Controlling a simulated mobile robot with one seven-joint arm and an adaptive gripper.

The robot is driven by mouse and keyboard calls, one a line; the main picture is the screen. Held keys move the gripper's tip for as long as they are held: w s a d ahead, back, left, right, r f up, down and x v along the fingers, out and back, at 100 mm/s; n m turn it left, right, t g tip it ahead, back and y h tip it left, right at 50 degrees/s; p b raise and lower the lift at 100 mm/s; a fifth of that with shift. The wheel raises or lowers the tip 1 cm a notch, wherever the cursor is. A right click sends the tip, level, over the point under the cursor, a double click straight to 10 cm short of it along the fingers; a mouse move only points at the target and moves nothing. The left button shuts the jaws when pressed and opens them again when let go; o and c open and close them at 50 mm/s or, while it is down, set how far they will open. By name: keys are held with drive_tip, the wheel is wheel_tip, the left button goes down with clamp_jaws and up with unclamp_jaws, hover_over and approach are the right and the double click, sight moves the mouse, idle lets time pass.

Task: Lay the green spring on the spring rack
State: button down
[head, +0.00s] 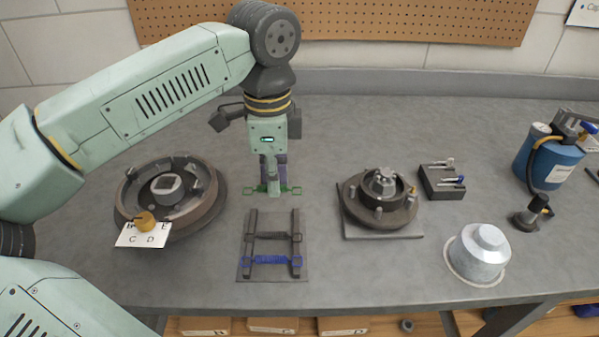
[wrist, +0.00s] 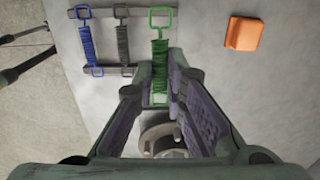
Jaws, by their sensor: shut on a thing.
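The green spring (head: 284,190) is held crosswise in my gripper (head: 271,187), past the far end of the spring rack (head: 250,226) in the head view. In the wrist view the green spring (wrist: 160,62) shows its coils and a square end loop, with its lower part between the fingers. The rack (wrist: 105,12) has two dark rails. A blue spring (head: 272,260) lies across its near part and a dark grey spring (head: 272,236) lies across the middle. I cannot tell how high the green spring hangs or whether it touches the rack.
A drum (head: 208,213) with a lettered card (head: 128,238) stands left. A hub (head: 365,214) on a plate stands right, with a dark holder (head: 440,183) and silver cover (head: 481,254) beyond. An orange block (wrist: 243,33) lies near the rack. The bench between rack and hub is clear.

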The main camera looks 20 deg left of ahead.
drive_tip(key=shift+s+f, duration=0.15)
drive_tip(key=shift+f+b, duration=1.3)
drive_tip(key=shift+f, duration=0.95)
drive_tip(key=shift+f+b, duration=0.2)
drive_tip(key=shift+b, duration=0.15)
drive_tip(key=shift+b, duration=0.55)
drive_tip(key=shift+f+b, duration=0.7)
drive_tip(key=shift+b, duration=0.85)
idle(0.9)
idle(0.3)
drive_tip(key=c, duration=1.6)
unclamp_jaws()
drive_tip(key=shift+c, duration=0.2)
